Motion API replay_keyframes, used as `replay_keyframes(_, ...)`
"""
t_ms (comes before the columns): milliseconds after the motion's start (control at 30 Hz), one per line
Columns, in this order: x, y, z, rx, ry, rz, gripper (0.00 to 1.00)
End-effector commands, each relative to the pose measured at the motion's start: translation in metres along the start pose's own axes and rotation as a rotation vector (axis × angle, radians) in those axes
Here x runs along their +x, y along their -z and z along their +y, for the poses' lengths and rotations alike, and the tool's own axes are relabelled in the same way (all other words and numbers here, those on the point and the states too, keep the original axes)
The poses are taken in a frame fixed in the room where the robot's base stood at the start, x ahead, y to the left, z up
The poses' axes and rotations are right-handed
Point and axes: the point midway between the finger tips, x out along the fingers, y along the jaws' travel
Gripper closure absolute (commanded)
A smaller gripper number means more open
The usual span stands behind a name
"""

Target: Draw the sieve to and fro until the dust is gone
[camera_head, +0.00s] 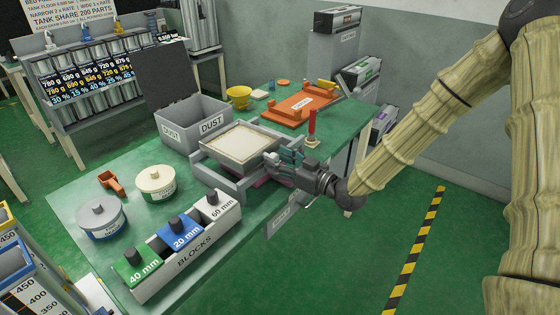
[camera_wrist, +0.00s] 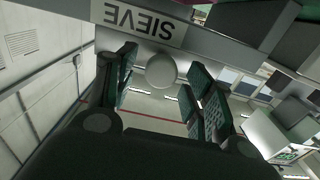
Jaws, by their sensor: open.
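The sieve (camera_head: 226,157) is a square grey frame on a grey stand at the middle of the green table. A pale, cream layer (camera_head: 240,142) covers its inside; I cannot tell how much of it is dust. The wrist view shows its SIEVE label (camera_wrist: 145,17) upside down and a round grey knob (camera_wrist: 160,70). My gripper (camera_head: 284,160) is at the sieve's right side. In the wrist view its fingers (camera_wrist: 158,84) are apart, with the knob seen between them. I cannot tell whether either finger touches the knob. The fingers partly hide the sieve's right side.
A grey DUST box (camera_head: 193,127) with a raised dark lid stands behind the sieve. An orange tray (camera_head: 303,103) and a red upright handle (camera_head: 312,122) are beyond my gripper. Block holder (camera_head: 192,250), round tins (camera_head: 101,219) and an orange scoop (camera_head: 111,181) occupy the table's near left.

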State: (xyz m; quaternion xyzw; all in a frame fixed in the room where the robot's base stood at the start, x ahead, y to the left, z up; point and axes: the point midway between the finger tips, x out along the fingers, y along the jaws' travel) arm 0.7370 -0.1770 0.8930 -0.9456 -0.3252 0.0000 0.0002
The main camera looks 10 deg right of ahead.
Motion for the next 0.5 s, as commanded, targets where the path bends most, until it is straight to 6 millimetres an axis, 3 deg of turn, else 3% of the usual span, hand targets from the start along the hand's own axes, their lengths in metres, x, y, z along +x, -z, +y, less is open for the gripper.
replay_keyframes(167,-0.012,0.0,0.001,0.0,-0.002,0.0,0.48)
replay_keyframes(500,-0.071,0.001,0.001,0.001,-0.002,0.001,0.48)
